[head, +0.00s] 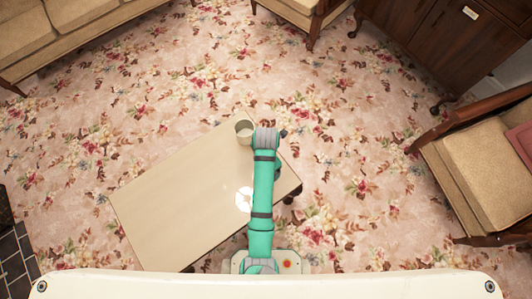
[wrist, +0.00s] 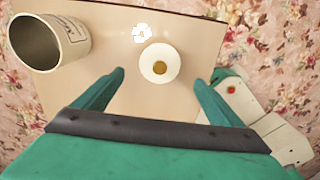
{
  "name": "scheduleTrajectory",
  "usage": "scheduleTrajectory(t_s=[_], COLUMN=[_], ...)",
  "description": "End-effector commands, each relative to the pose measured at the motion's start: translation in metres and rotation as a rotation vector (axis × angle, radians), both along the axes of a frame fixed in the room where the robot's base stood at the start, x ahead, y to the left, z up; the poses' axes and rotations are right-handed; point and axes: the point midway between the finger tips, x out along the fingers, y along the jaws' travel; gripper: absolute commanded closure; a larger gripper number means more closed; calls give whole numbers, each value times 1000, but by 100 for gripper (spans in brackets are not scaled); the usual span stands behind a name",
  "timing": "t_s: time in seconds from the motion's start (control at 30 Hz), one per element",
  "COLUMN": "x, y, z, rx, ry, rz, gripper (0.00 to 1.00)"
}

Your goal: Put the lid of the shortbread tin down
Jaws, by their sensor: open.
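The shortbread tin (wrist: 78,38) stands upright and open on the low table, at the upper left of the wrist view. In the head view the tin (head: 244,132) is at the table's far edge, beside my arm. A round white piece with a brown centre (wrist: 159,50), which looks like the lid, sits in the wrist view just beyond my fingertips, apart from the tin. My gripper (wrist: 159,78) is open, with its fingers spread to either side below the white piece, and nothing shows gripped. In the head view my arm hides the gripper, and I cannot make out the lid there.
The pale table (head: 170,200) is mostly bare, with a bright patch beside my arm. Floral carpet surrounds it. A sofa (head: 60,40) stands upper left, an armchair (head: 470,175) right, and a dark wooden cabinet (head: 440,40) upper right.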

Motion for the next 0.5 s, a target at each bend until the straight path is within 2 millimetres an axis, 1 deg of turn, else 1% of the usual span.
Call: scheduleTrajectory(t_s=[0.03,0.1,0.27,0.37,0.47,0.5], x=[1,1,0,-1,-5,-8], y=[0,0,0,4,18,26], z=[9,19,33,35,29,25], rx=[0,-1,-2,5,29,45], ry=[-3,-3,-1,-10,-55,-84], rz=[2,2,1,-16,-84,-133], gripper=[10,10,10,10,10,10])
